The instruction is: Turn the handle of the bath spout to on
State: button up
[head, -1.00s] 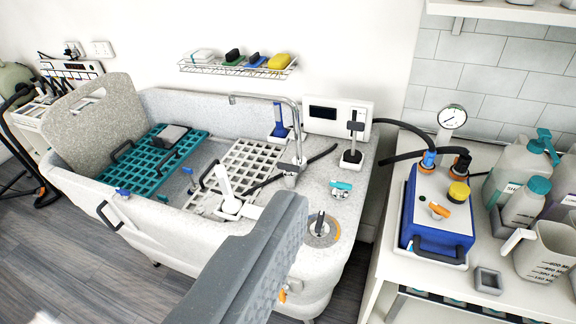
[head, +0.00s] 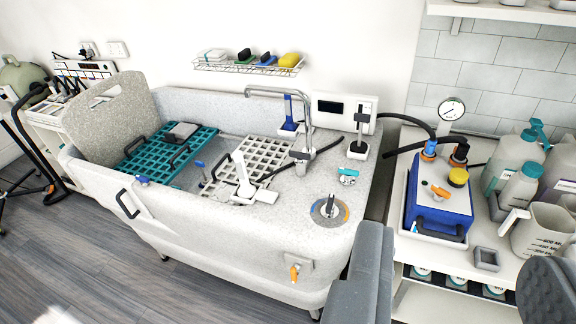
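The bath spout (head: 309,108) is a grey gooseneck pipe rising from the right part of the speckled bath (head: 225,245) and arching left. A thin black bar (head: 328,146) shows at its base. Near it on the deck are a small teal handle (head: 348,173) and a dial (head: 329,208) with a dark upright knob and a blue and orange ring. I cannot tell which one works the spout. Grey parts of mine, seemingly my gripper (head: 455,285), show at the lower right, one left and one at the edge. They are apart from the bath fittings. Their tips are not clear.
An orange valve handle (head: 294,273) is on the bath's front. To the right, a table (head: 405,235) holds a blue pump box (head: 440,205), bottles and a jug (head: 540,240). A wire shelf (head: 245,66) hangs above.

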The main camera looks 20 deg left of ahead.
aim_at(300, 156)
jog(key=k, duration=1)
jog(key=u, duration=0.2)
jog(key=i, duration=2.2)
jog(key=z, duration=0.75)
